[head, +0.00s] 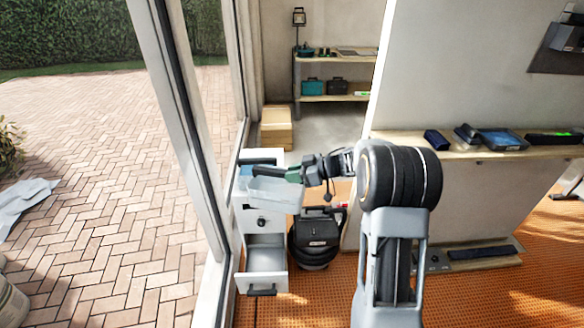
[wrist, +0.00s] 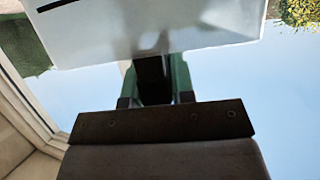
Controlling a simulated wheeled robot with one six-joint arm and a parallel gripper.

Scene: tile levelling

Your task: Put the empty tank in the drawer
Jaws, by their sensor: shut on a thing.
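A translucent, pale box-shaped tank (head: 276,194) is in front of the upper part of a white drawer cabinet (head: 243,222). My gripper (head: 295,175) is shut on the tank at its upper right side. In the wrist view the tank (wrist: 150,32) fills the top of the picture, with the green fingers at its edge; the fingertips are partly hidden. The cabinet's lower drawer (head: 266,257) is pulled out and looks empty, with a dark handle on its front. The tank is above this drawer. An upper drawer front with a round knob shows between them.
A black canister-like machine (head: 316,240) stands close to the cabinet's right. A glass door frame (head: 190,130) is close on the left. A blue item (head: 258,166) is on the cabinet top, behind the tank. A wall shelf (head: 460,148) with tools is at right.

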